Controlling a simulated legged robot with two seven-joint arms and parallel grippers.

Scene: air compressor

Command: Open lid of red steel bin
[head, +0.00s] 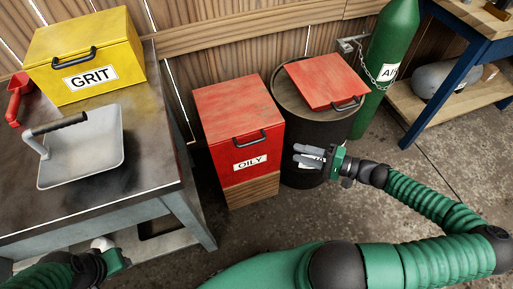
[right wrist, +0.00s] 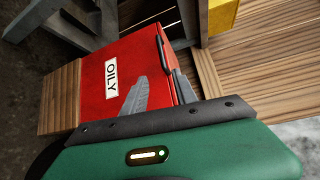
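The red steel bin (head: 228,153), labelled OILY, stands on a wooden base on the floor. Its red lid (head: 236,104) is down, with a black handle (head: 249,139) at the front edge. My right gripper (head: 296,154) is to the right of the bin's front, apart from the handle, with its fingers pointing left. In the right wrist view the bin (right wrist: 112,78) appears sideways, its handle (right wrist: 163,55) beyond the spread, empty fingers. My left gripper (head: 112,258) is low at the left beside the table; its fingers are not clear.
A black drum (head: 306,172) with a loose red panel (head: 325,80) on top stands right of the bin. A steel table (head: 150,170) at left holds a yellow GRIT box (head: 85,58) and a grey scoop pan (head: 85,148). A chained green cylinder (head: 393,50) stands behind.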

